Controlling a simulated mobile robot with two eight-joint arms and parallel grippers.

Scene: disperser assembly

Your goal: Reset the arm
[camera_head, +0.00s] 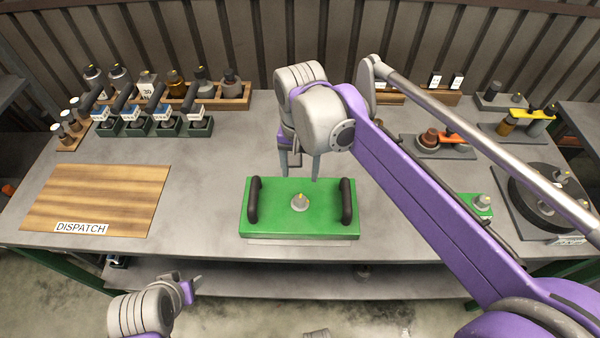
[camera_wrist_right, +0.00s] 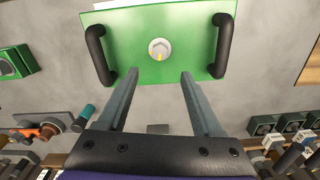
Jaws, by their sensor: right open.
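My right gripper (camera_head: 300,168) hangs over the middle of the table, just behind the green plate (camera_head: 275,218) in the head view. In the right wrist view its two fingers (camera_wrist_right: 158,78) are apart with nothing between them. The green plate has a black handle at each side and a small grey knob (camera_head: 299,202) with a yellow mark in its middle; the knob also shows in the right wrist view (camera_wrist_right: 159,49), beyond the fingertips. My left gripper (camera_head: 193,288) is low at the front left, clear of the table; its jaws are too small to read.
A wooden dispatch board (camera_head: 95,195) lies at the left. Green holders (camera_head: 155,128) and a wooden rack (camera_head: 232,98) with several parts stand at the back left. A black round disc (camera_head: 545,205) and small fixtures (camera_head: 440,147) stand at the right.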

